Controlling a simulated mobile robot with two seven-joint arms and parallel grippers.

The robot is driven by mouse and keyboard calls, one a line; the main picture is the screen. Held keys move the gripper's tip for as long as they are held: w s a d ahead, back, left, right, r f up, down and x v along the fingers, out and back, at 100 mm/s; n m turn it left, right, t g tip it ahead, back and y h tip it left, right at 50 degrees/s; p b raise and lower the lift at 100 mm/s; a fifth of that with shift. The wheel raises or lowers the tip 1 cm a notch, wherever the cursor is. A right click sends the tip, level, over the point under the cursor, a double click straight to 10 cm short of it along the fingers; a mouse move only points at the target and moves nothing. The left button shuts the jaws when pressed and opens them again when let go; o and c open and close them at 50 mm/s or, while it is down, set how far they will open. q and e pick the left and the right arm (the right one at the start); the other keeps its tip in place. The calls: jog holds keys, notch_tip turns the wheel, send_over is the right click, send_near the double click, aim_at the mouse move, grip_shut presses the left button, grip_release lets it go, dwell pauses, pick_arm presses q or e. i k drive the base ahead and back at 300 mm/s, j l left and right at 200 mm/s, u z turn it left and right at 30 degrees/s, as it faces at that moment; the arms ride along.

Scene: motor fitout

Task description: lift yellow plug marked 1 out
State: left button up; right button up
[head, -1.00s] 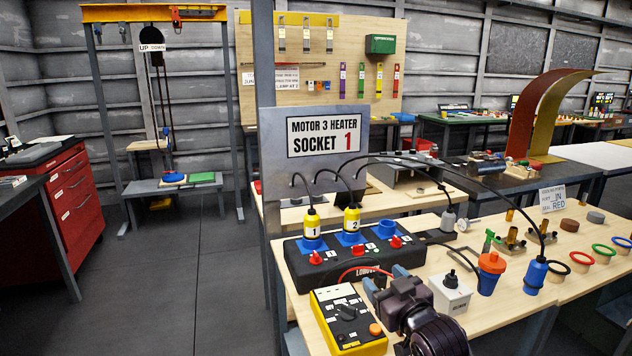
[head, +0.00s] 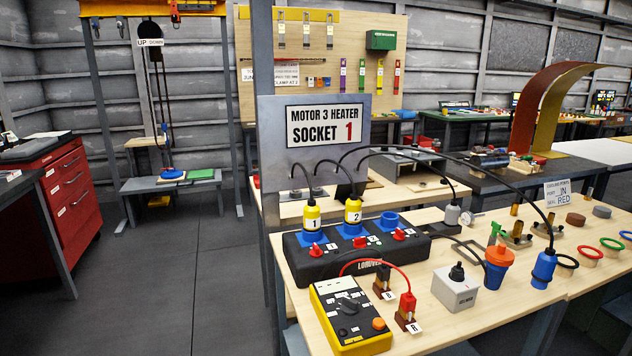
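The yellow plug marked 1 (head: 312,218) stands upright in the left blue socket (head: 312,236) of a long black socket box (head: 355,263) on the wooden bench. A black cable rises from its top to the sign panel. A similar yellow plug marked 2 (head: 353,212) stands in the socket to its right. A third blue socket (head: 388,220) is empty. Red knobs (head: 314,249) sit in front of the sockets. The sign (head: 326,127) reads MOTOR 3 HEATER SOCKET 1. Neither of my grippers is in view.
In front of the box are a yellow meter (head: 350,316), brown terminal blocks marked A and B (head: 406,316), and a grey box (head: 456,290) with a black knob. Orange (head: 498,268) and blue (head: 543,267) connectors stand at the right. Black cables arch over the bench.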

aim_at(311, 211)
jog(key=j+z, duration=0.2)
jog(key=j, duration=1.15)
jog(key=i+j, duration=0.15)
jog(key=i+j+z, duration=0.15)
jog(key=j, duration=0.2)
jog(key=i+j, duration=0.1)
jog(key=j, duration=0.2)
jog(key=i+j+z, duration=0.3)
jog(key=i+j, duration=0.3)
jog(key=j, duration=0.15)
